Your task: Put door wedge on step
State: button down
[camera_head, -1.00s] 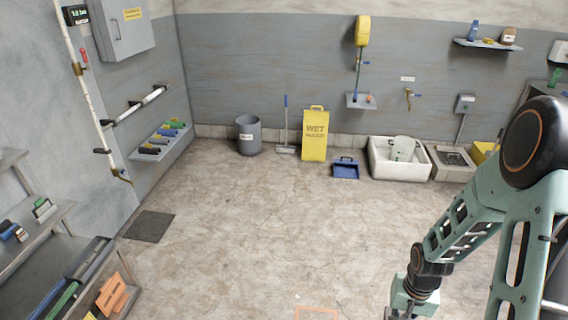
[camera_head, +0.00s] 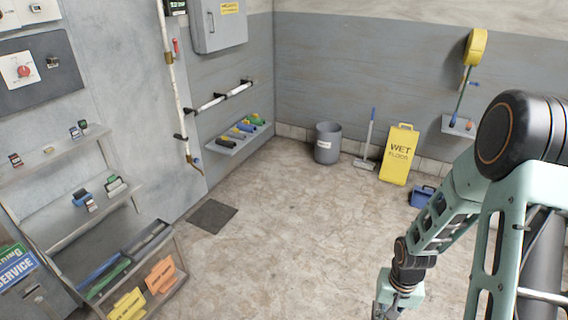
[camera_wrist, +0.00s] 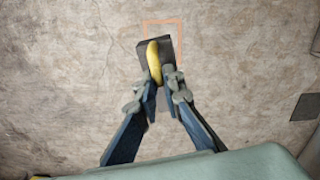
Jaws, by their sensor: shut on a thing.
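My gripper (camera_wrist: 160,82) is shut on a dark grey piece with a yellow strip along its left side, which looks like the door wedge (camera_wrist: 169,48). The wedge sticks out beyond the fingertips, above the floor in the wrist view. In the head view my gripper (camera_head: 388,308) hangs at the bottom edge, and the wedge is out of sight there. I cannot pick out a step for certain in either view.
An orange square outline (camera_wrist: 180,28) is on the floor behind the wedge. Metal shelving (camera_head: 68,225) stands at left, with a dark floor mat (camera_head: 212,216) nearby. A grey bin (camera_head: 328,144) and yellow wet-floor sign (camera_head: 397,157) stand by the back wall. The middle floor is clear.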

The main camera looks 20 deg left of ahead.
aim_at(84, 218)
jog(key=i+u, duration=0.65)
jog(key=u, duration=0.2)
jog(key=i+j+u, duration=0.1)
jog(key=i+u, duration=0.55)
jog(key=u, duration=0.2)
jog(key=i+u, duration=0.9)
jog(key=i, duration=1.25)
